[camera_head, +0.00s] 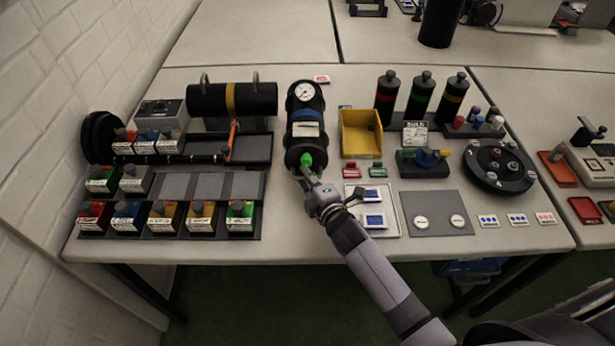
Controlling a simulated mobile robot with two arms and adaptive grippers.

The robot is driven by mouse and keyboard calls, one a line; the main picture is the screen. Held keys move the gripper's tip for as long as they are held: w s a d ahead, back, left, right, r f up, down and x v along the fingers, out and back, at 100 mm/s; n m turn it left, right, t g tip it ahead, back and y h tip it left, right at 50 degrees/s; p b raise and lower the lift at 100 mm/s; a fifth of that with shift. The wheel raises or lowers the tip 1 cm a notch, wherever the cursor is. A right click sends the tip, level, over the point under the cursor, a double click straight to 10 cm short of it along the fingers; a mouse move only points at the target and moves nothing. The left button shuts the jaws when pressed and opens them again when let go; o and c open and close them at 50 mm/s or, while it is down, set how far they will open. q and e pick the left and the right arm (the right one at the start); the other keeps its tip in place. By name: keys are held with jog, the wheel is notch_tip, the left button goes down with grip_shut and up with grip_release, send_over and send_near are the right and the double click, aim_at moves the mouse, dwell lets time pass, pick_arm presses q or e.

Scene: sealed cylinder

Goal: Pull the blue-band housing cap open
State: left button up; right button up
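The blue-band housing (306,114) is a black cylinder lying on the table, its long axis running from back to front. It has a round white gauge (305,91) at its far end, a blue band and a white label. Its black front cap (296,155) carries a green knob (306,160). My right gripper (309,173) is at the cap's front, with its fingertips at or just in front of the green knob. The fingers are too small to tell whether they grip it. My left gripper is not in view.
A yellow bin (362,134) stands close right of the housing. A white tray (389,225) with blue-marked items lies right of my gripper. On the left are a yellow-band cylinder (205,99) and a rack (262,205) of coloured boxes. Bare table shows in front of the gripper.

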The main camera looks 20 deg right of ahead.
grip_shut()
dwell(0.6)
